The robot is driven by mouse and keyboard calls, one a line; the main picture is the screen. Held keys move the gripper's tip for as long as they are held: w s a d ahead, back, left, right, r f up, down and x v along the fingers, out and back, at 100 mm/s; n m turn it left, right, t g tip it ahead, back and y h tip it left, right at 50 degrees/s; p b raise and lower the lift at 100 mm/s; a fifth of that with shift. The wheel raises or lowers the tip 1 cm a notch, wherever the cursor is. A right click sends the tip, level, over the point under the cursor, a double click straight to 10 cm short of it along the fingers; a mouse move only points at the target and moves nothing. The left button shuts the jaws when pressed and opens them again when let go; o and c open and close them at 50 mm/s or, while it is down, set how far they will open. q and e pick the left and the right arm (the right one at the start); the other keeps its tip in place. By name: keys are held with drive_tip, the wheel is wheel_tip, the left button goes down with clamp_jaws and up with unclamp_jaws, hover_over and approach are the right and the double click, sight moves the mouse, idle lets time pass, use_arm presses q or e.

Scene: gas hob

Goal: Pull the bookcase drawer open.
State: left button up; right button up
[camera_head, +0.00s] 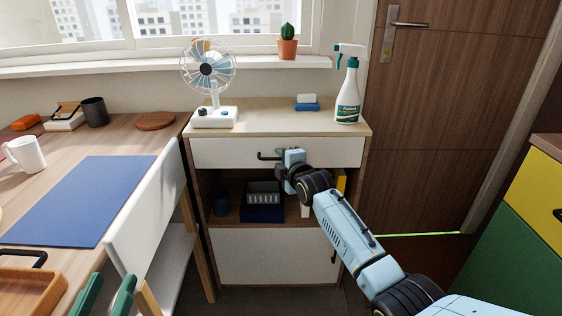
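The bookcase (187,205) stands in the middle, against the wall. Its white drawer (225,153) is at the top, and its front looks flush with the case. A black bar handle (266,155) sits at the middle of the drawer front. My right arm comes in from the lower right. My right gripper (281,172) is at the right part of the handle and hides it. Its fingers are small and dark here, so I cannot tell whether they are closed around the bar. My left gripper is not in view.
A fan (207,72), a blue-and-white item (307,103) and a spray bottle (348,95) stand on the bookcase top. A yellow-and-green cabinet (520,225) stands at right.

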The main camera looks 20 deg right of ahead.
clamp_jaws()
use_arm(q)
drive_tip(key=shift+f, duration=0.1)
use_arm(e)
drive_tip(key=shift+s, duration=0.1)
